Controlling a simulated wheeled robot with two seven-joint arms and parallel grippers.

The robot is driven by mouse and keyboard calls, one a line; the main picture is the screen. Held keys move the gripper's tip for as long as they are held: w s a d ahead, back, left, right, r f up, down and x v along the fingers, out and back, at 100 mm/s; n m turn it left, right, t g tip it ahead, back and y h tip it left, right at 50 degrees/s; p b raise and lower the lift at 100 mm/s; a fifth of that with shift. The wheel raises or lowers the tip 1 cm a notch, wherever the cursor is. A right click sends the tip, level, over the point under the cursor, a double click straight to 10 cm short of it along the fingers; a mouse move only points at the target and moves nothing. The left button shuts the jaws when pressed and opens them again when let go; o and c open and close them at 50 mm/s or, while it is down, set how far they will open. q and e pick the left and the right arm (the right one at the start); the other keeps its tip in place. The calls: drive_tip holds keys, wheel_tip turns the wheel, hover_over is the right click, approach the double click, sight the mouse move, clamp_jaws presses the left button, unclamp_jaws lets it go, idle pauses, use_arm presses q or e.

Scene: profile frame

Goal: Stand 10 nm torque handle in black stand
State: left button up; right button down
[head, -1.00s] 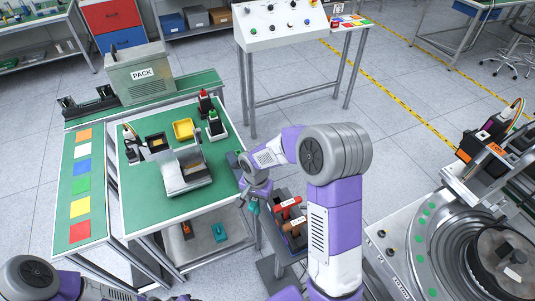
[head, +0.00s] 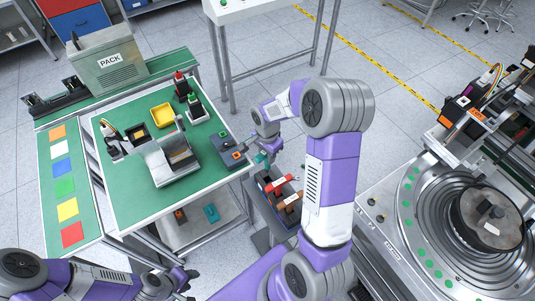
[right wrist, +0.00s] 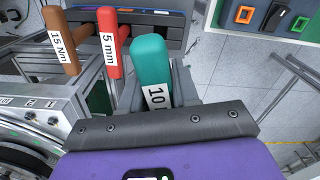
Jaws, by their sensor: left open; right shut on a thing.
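The teal torque handle (right wrist: 150,62), with a label starting "10", is between the dark fingers of my right gripper (right wrist: 152,85). In the head view the teal handle (head: 261,158) shows small beside the right edge of the green table, held in the air by my right gripper (head: 263,147). Orange and green frames of a block (right wrist: 262,14) show at top right in the wrist view. My left gripper (head: 180,279) is open and empty, low in the head view.
A dark rack (head: 265,191) below my right gripper holds a red handle (head: 275,184) labelled 5 mm and a brown handle (right wrist: 60,42) labelled 15 Nm. The green table (head: 120,205) carries a metal fixture (head: 172,165) and a yellow bin (head: 162,116). A round feeder (head: 460,220) stands right.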

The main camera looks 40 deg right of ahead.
sight(267, 170)
drive_tip(key=shift+f+b, duration=1.9)
drive_tip(key=shift+f, duration=0.5)
drive_tip(key=shift+f+b, duration=0.15)
drive_tip(key=shift+b, duration=0.15)
drive_tip(key=shift+f+b, duration=2.1)
drive_tip(key=shift+f, duration=0.55)
drive_tip(key=c, duration=0.8)
unclamp_jaws()
drive_tip(key=shift+o, duration=0.2)
